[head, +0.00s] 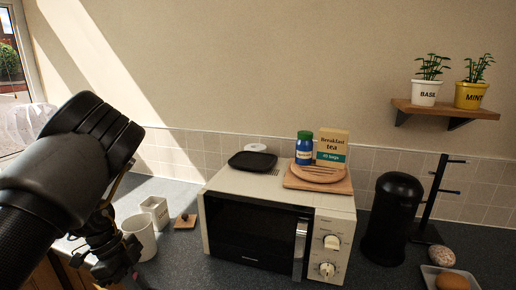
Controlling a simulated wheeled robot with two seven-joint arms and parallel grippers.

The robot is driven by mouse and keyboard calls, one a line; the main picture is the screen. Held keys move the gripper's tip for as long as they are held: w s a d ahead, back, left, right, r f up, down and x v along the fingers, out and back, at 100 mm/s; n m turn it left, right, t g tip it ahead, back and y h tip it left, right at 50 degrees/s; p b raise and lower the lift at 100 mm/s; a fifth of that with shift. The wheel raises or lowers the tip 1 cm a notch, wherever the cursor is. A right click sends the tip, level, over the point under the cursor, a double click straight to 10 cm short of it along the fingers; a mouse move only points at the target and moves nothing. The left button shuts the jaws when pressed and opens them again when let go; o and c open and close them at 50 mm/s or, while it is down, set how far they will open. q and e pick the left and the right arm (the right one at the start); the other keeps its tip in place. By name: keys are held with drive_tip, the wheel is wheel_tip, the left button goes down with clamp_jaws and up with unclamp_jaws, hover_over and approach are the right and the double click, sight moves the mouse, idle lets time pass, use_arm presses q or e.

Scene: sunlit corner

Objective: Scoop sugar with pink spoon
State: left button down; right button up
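My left arm reaches in from the left, with its dark gripper (108,268) low over the counter's left end. The gripper is beside the white mug (140,238), on its left; I cannot tell whether they touch. The fingers are dark and partly cut off by the lower edge, so their opening and any held thing are unclear. A small white square pot (156,209) with dark lettering stands behind the mug; its label and contents are not readable. A small wooden lid-like piece (185,221) lies right of it. My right gripper is out of view.
A white microwave (330,218) fills the middle, bearing a black tray (252,161), a blue-green jar (304,149), a tea box (332,147) and wooden boards (318,182). A black canister (392,220) and black stand (433,205) are right. A potted-plant shelf (445,109) hangs above.

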use_arm(q)
drive_tip(key=s+d+f+n+t, duration=0.2)
drive_tip(key=s+d+n, duration=0.2)
drive_tip(key=d+n, duration=0.2)
drive_tip(key=shift+s+n+t, duration=0.35)
drive_tip(key=shift+n+t, duration=0.05)
drive_tip(key=shift+n, duration=0.2)
drive_tip(key=shift+a, duration=0.1)
